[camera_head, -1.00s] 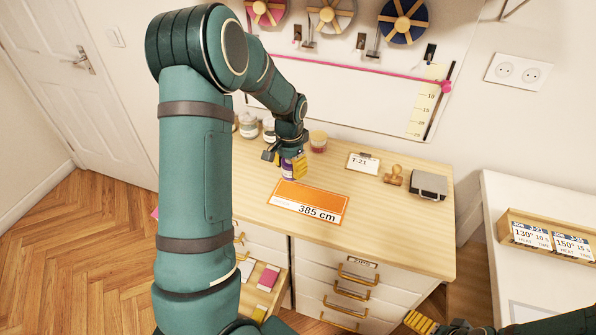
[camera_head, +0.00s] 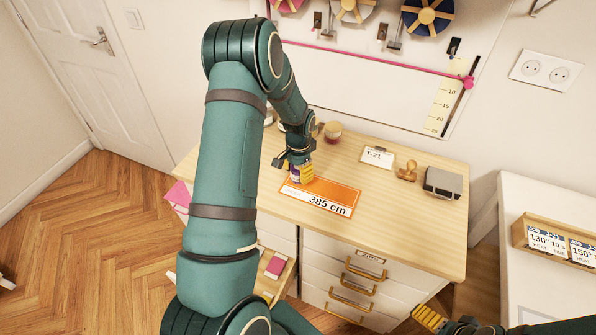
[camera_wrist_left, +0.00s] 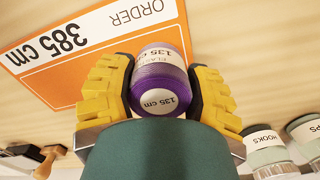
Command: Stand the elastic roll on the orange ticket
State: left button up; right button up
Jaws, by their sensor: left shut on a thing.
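The elastic roll (camera_wrist_left: 160,78) is purple with white labels reading 135 cm. My left gripper (camera_head: 300,173) is shut on it, with a yellow finger on each side in the wrist view. The orange ticket (camera_head: 335,193) lies flat on the wooden counter, marked 385 cm. In the head view the gripper and roll are at the ticket's back left part. In the left wrist view the ticket (camera_wrist_left: 70,75) passes behind the roll's left side; I cannot tell whether the roll touches it. My right gripper (camera_head: 428,316) is at the bottom right, away from the counter top, its opening unclear.
On the counter (camera_head: 410,225) stand a round-topped jar (camera_head: 333,132), a T-21 card (camera_head: 377,156), a wooden stamp (camera_head: 408,171) and a grey box (camera_head: 443,184). Hooks and clips jars (camera_wrist_left: 265,150) stand near the roll. The counter's front right is clear.

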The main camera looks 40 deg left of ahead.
pick_arm(q)
jog(key=shift+f, duration=0.15)
jog(key=o, duration=1.1)
notch_tip(320, 180, up, 12)
jog(key=shift+w+r+p, duration=0.1)
jog(key=shift+r+p, duration=0.1)
jog(key=shift+p, duration=0.25)
